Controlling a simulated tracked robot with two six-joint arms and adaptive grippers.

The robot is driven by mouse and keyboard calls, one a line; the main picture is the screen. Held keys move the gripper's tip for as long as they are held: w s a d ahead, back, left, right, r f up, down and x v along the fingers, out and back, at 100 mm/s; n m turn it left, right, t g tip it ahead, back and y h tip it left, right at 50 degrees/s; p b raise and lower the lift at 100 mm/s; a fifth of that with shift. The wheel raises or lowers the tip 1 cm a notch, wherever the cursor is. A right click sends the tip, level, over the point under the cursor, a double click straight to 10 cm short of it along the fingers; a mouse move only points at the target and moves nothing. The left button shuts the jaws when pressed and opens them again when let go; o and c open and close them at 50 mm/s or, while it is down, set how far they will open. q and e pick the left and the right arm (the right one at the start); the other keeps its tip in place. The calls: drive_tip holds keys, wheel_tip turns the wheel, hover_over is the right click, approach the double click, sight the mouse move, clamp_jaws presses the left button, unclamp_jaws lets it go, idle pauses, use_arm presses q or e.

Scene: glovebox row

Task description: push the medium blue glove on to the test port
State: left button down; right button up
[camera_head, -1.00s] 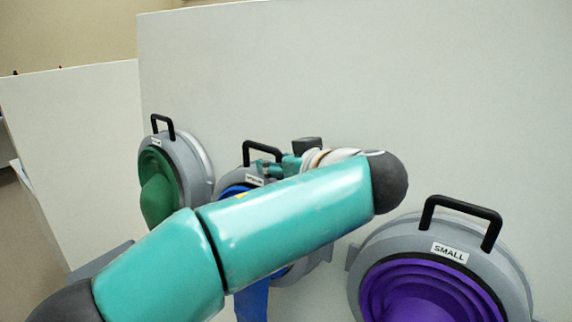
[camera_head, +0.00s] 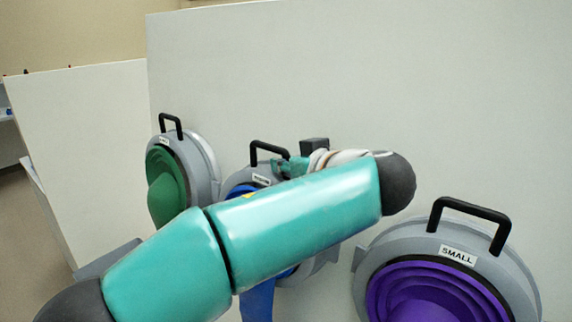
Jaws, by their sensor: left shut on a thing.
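The medium blue glove (camera_head: 262,300) sits in a grey ring (camera_head: 318,266) with a black handle (camera_head: 256,148) on top and a small label below it. My left arm crosses in front and hides most of the ring and glove. My left gripper (camera_head: 280,167) is at the black handle and is shut on it. Its fingertips are small and partly hidden by the arm. Whether the ring is flush on the port behind it cannot be seen. My right gripper is not in view.
A green glove (camera_head: 166,184) in a grey ring with a black handle is on the left. A purple glove (camera_head: 425,295) in a ring labelled SMALL is at the lower right. A pale upright panel (camera_head: 430,100) stands behind. The space above the rings is clear.

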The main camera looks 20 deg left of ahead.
use_arm(q)
drive_tip(key=shift+r, duration=0.25)
idle(0.8)
drive_tip(key=shift+b, duration=0.3)
drive_tip(key=shift+s+a, duration=0.15)
drive_tip(key=shift+s, duration=0.05)
drive_tip(key=shift+s+a+r+b, duration=0.15)
drive_tip(key=shift+s+a+b, duration=0.05)
drive_tip(key=shift+s+b, duration=0.6)
drive_tip(key=shift+s+a, duration=0.1)
drive_tip(key=shift+s, duration=0.05)
drive_tip(key=shift+s+a+b, duration=0.2)
drive_tip(key=shift+s+b, duration=0.35)
drive_tip(key=shift+s+a+b, duration=0.15)
drive_tip(key=shift+s+b, duration=0.35)
drive_tip(key=shift+s+a+r, duration=0.1)
drive_tip(key=shift+s, duration=0.1)
drive_tip(key=shift+s+a+b, duration=0.15)
drive_tip(key=shift+s+b, duration=0.3)
drive_tip(key=shift+s+a+r+b, duration=0.15)
drive_tip(key=shift+s+b, duration=0.15)
drive_tip(key=shift+s, duration=0.15)
